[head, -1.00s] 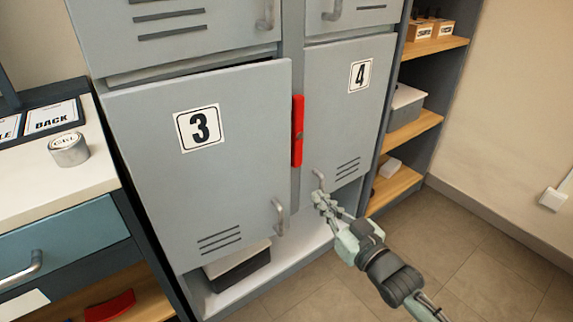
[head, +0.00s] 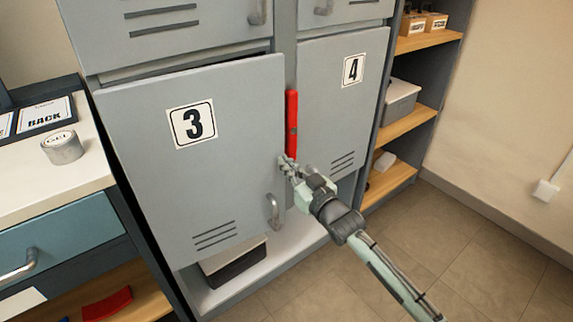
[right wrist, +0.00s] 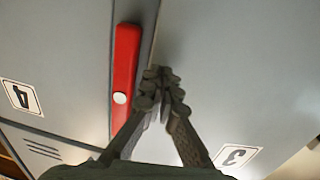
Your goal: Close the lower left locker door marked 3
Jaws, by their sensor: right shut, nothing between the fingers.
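The lower left locker door marked 3 (head: 205,190) stands ajar, with a dark gap along its top and the locker floor showing below it. Its handle (head: 273,212) is at its lower right. My right gripper (head: 287,163) is shut and empty, at the right edge of door 3, just below the red bar on the frame. In the right wrist view its fingertips (right wrist: 161,82) are together in front of door 3's edge (right wrist: 240,70); I cannot tell whether they touch it. My left gripper is not in view.
Door 4 (head: 335,125) is beside door 3, with a red bar (head: 291,120) on the post between them. A dark box with a white top (head: 236,268) sits under door 3. A counter with a tin (head: 62,147) is at left; shelves (head: 405,125) stand at right.

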